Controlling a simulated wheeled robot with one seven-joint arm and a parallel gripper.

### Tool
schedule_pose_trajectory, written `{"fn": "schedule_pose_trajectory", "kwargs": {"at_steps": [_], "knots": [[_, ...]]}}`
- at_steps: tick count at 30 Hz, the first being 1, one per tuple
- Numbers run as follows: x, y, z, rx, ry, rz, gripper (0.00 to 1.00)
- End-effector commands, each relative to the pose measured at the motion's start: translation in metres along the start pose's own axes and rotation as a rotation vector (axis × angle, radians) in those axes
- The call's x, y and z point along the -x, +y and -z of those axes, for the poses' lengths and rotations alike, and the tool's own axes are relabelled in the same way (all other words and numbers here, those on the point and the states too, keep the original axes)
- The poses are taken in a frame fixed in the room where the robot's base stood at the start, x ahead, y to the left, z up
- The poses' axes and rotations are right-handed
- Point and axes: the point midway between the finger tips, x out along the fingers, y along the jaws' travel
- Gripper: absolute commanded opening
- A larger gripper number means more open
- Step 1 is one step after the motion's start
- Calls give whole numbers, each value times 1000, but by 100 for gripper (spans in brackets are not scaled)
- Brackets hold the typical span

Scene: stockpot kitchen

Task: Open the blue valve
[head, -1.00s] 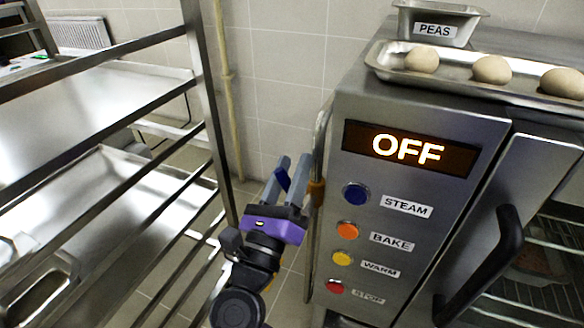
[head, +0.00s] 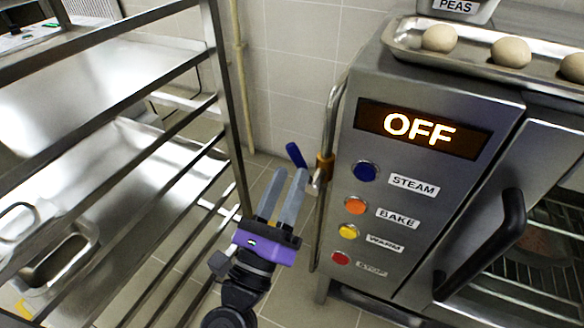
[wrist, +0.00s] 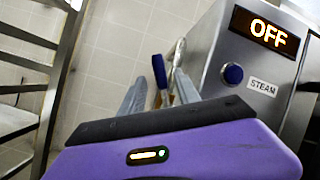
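The blue valve is a short blue lever handle (head: 296,154) beside a brass fitting (head: 324,166) on the thin metal pipe at the oven's left side. The handle tilts up to the left in the head view. My gripper (head: 292,173) is open, its two grey fingers apart and nothing visibly held. Its fingertips are just below the handle in the head view. In the wrist view the blue handle (wrist: 159,70) shows between the fingers, beyond my purple gripper body. I cannot tell whether a finger touches it.
The steel oven (head: 440,90) stands close on the right, with an OFF display and blue, orange, yellow and red buttons. A dough tray (head: 470,62) sits on top. A metal rack (head: 228,110) stands close on the left. Tiled floor shows between them.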

Motion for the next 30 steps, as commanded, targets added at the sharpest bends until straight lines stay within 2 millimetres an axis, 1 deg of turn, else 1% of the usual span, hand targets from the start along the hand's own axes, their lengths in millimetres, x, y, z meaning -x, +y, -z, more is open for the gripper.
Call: {"fn": "schedule_pose_trajectory", "kwargs": {"at_steps": [5,6,8,10,11,12,17,18,20,23,24,26,30], "knots": [[0,0,0,0,0,0,38],[0,0,0,0,0,0,35],[0,0,-2,0,-1,-1,23],[-2,-3,-8,-2,-2,-4,9],[-3,-4,-12,-3,-4,-6,3],[-4,-6,-20,-5,-7,-11,0],[-2,-10,-57,-44,2,-68,0],[0,-9,-64,-93,19,-88,0],[3,-7,-72,-190,52,-117,0],[12,-3,-82,-418,134,-159,0],[17,-1,-84,-521,174,-169,0],[24,3,-84,-669,235,-175,0],[41,12,-77,-1001,376,-149,0]]}}
